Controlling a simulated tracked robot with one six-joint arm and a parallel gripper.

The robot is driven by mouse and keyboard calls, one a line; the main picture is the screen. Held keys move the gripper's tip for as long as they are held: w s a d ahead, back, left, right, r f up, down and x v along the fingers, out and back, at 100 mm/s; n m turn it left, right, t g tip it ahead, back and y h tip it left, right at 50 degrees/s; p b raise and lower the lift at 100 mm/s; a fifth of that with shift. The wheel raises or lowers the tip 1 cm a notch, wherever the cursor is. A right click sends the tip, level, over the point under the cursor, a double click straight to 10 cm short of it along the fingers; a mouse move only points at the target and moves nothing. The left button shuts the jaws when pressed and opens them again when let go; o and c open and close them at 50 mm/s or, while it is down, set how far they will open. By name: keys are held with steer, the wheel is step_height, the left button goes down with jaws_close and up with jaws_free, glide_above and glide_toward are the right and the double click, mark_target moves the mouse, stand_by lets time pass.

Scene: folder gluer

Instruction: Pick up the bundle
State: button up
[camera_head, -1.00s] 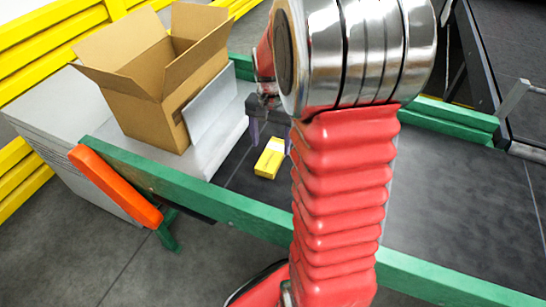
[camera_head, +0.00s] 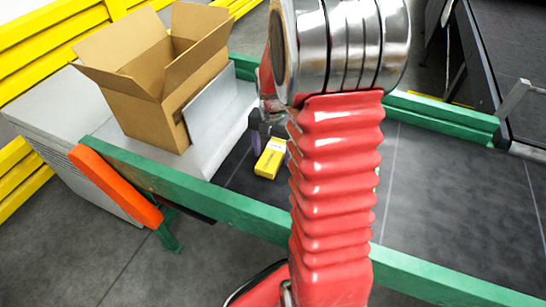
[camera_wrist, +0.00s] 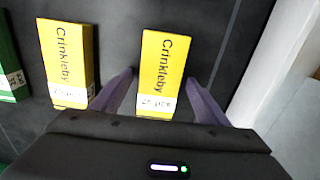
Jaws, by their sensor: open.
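A yellow bundle (camera_head: 270,160) with a white band at one end lies on the dark conveyor belt (camera_head: 234,172). In the wrist view the same kind of yellow bundle (camera_wrist: 162,65), printed "Crinkleby", sits between the two purple fingers. My gripper (camera_wrist: 160,80) is open, one finger on each side of the bundle with gaps showing. In the head view my gripper (camera_head: 270,145) is just above and around the bundle, partly hidden by my red arm. A second yellow Crinkleby bundle (camera_wrist: 68,65) lies to the left in the wrist view, outside the fingers.
A green item with a white label (camera_wrist: 8,70) is at the left edge of the wrist view. An open cardboard box (camera_head: 150,90) stands on a grey surface beside the belt. Green rails (camera_head: 200,195) border the belt. An orange bar (camera_head: 115,185) is at the front left.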

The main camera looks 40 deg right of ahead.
mark_target(272, 154)
stand_by(0.3)
steer(key=c, duration=1.2)
step_height(272, 154, up, 10)
stand_by(0.3)
stand_by(0.4)
